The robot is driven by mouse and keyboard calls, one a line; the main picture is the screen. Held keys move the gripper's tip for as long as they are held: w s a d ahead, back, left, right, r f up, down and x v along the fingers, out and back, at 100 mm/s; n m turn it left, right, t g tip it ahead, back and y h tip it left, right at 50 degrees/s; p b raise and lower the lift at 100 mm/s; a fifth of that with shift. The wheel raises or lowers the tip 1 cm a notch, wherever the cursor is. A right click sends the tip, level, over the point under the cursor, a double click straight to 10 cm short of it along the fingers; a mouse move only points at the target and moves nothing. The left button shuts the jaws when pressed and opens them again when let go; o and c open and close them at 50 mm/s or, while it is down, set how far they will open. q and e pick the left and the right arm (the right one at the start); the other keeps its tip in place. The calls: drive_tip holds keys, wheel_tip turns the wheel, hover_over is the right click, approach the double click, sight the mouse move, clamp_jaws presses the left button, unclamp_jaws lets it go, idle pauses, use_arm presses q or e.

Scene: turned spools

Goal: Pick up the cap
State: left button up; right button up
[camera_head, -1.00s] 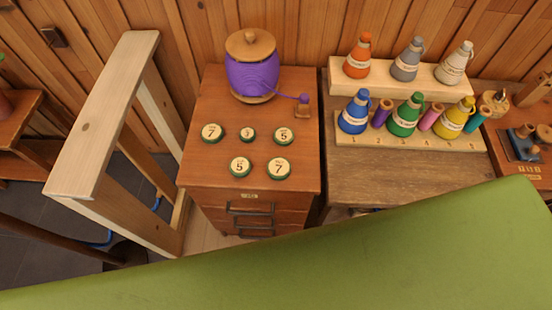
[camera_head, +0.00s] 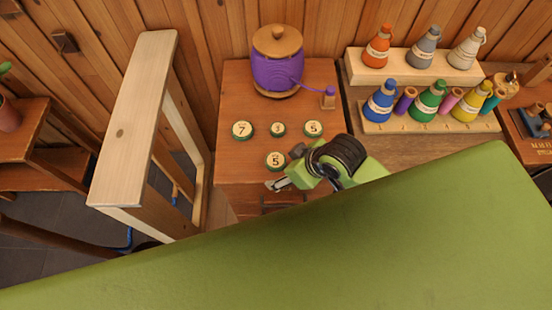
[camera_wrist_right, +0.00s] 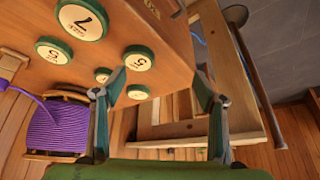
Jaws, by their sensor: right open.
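Several round green caps with pale numbered faces lie on the wooden cabinet top. In the head view I see a 7 cap (camera_head: 242,130), a small cap (camera_head: 277,129), a 5 cap (camera_head: 313,128) and a nearer 5 cap (camera_head: 276,160). My right gripper (camera_head: 285,168) is open and empty, beside the nearer 5 cap and over the cabinet's front; my arm hides the place of the other 7 cap. My left gripper is out of view.
A purple spool (camera_head: 275,75) with a wooden lid stands at the back of the cabinet (camera_head: 235,85). A pale wooden frame (camera_head: 130,120) rises close left of the cabinet. My green body covers the foreground.

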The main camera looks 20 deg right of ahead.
drive_tip(key=w+r+n, duration=0.3)
drive_tip(key=g, duration=0.2)
approach(276, 160)
drive_tip(key=f, duration=0.1)
drive_tip(key=a+f+p, duration=0.1)
drive_tip(key=f, duration=0.1)
drive_tip(key=shift+f+n, duration=0.1)
drive_tip(key=shift+n, duration=0.3)
drive_tip(key=shift+w+a+f+p, duration=0.15)
drive_tip(key=shift+w+f+p, duration=0.1)
drive_tip(key=shift+f+p, duration=0.25)
drive_tip(key=x, duration=0.2)
drive_tip(key=p+x, duration=0.1)
drive_tip(key=x, duration=0.1)
drive_tip(key=shift+w, duration=0.25)
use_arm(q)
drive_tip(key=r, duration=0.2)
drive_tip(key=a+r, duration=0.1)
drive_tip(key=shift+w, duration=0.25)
use_arm(e)
drive_tip(key=c, duration=1)
